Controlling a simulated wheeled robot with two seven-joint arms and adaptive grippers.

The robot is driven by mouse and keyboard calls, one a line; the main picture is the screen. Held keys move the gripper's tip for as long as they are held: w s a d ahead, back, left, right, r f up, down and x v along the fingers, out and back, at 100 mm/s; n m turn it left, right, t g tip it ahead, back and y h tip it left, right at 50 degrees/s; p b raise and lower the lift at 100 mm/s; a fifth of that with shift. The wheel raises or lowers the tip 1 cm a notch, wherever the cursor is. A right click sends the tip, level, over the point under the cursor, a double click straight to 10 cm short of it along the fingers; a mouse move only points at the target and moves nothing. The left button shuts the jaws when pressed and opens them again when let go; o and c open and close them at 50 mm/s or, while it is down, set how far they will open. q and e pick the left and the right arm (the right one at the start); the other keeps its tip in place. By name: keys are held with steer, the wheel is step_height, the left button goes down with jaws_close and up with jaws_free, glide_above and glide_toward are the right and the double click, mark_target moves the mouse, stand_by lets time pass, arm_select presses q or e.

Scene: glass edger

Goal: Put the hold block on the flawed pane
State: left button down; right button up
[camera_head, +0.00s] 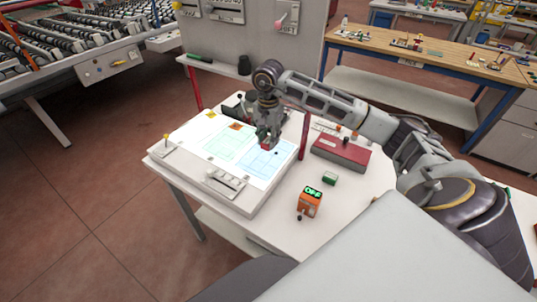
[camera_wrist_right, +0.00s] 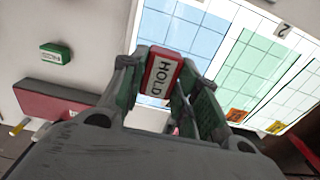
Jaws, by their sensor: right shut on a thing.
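My right gripper (camera_head: 268,143) hangs over the right part of the lit table (camera_head: 252,206). In the wrist view its fingers (camera_wrist_right: 165,85) are shut on the hold block (camera_wrist_right: 160,77), a red block with a white HOLD label. The block appears held above the blue pane (camera_wrist_right: 183,28), which also shows in the head view (camera_head: 262,168). A green pane (camera_wrist_right: 246,62) lies beside it, and a paler pane (camera_wrist_right: 300,97) lies beyond. I cannot tell from these frames which pane is flawed. My left gripper is out of view.
An orange tag (camera_head: 235,126) and a yellow tag (camera_head: 211,115) lie at the panes' far edge. A green block (camera_head: 330,178), an orange device with a green display (camera_head: 310,203) and a red box (camera_head: 341,152) stand right of the lit table. A red post (camera_head: 304,137) stands near my gripper.

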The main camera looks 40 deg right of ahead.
glide_above(269, 163)
steer(key=shift+w+f+p, duration=0.15)
steer(key=shift+f+p, duration=0.2)
steer(key=shift+f, duration=1.95)
steer(key=shift+f, duration=0.1)
steer(key=shift+f+p, duration=0.3)
steer(key=shift+f, duration=1.5)
steer(key=shift+f, duration=0.1)
steer(key=o, duration=1)
